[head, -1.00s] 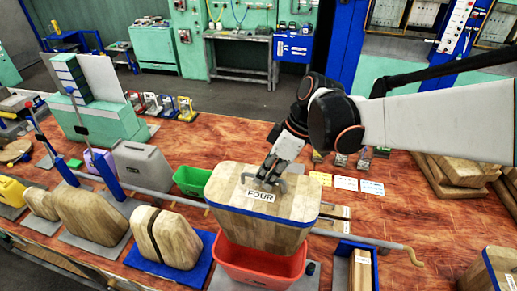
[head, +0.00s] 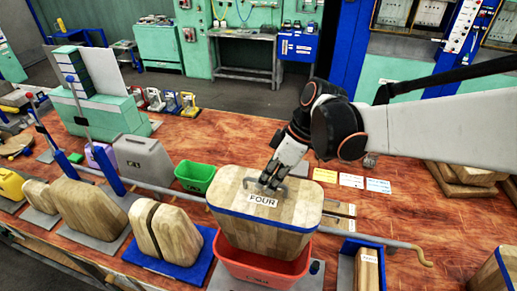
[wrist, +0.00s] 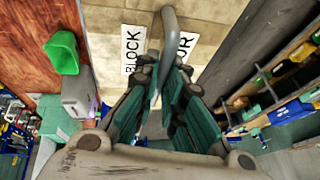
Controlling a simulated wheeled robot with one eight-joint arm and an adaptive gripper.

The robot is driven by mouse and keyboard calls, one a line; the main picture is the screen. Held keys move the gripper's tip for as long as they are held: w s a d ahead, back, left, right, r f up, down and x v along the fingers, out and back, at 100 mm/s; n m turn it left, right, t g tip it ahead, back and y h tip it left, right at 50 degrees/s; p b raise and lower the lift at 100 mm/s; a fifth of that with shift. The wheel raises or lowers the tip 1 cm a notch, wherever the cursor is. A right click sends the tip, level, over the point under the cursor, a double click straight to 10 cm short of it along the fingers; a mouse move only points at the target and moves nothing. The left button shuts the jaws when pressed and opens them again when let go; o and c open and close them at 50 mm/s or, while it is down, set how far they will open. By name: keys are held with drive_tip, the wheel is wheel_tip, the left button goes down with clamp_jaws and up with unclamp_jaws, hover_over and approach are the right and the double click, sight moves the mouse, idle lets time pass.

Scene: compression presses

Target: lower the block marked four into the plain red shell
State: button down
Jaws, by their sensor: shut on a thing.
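The block marked four (head: 287,216) is wooden, with a blue line around it, a "FOUR" label and a grey handle on top. My gripper (head: 272,178) is shut on that handle from above. In the wrist view my gripper (wrist: 160,92) has the grey handle between its fingers, with parts of the label showing on the block (wrist: 205,20). The red shell (head: 262,271) is directly below. The block's lower end is inside the shell's opening or just over it, and its upper part stands well above the rim. The shell's inside is hidden by the block.
A green bin (head: 195,177) stands just left of the block. A split wooden block (head: 167,233) sits on a blue tray to the left. A grey rail (head: 375,240) runs behind the shell. A blue holder (head: 348,247) with a wooden piece is close on the right.

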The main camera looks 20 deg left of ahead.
drive_tip(key=shift+s+a+f+b, duration=0.15)
drive_tip(key=shift+f+b, duration=3.35)
drive_tip(key=shift+f, duration=2.1)
drive_tip(key=shift+s+a+f+b, duration=0.15)
drive_tip(key=shift+f+b, duration=3.35)
drive_tip(key=shift+f, duration=2.1)
drive_tip(key=shift+d+f+b, duration=0.15)
drive_tip(key=shift+f+b, duration=0.35)
drive_tip(key=shift+f, duration=0.05)
drive_tip(key=c, duration=1.6)
unclamp_jaws()
drive_tip(key=shift+c, duration=0.2)
drive_tip(key=v, duration=1.2)
drive_tip(key=shift+s, duration=0.1)
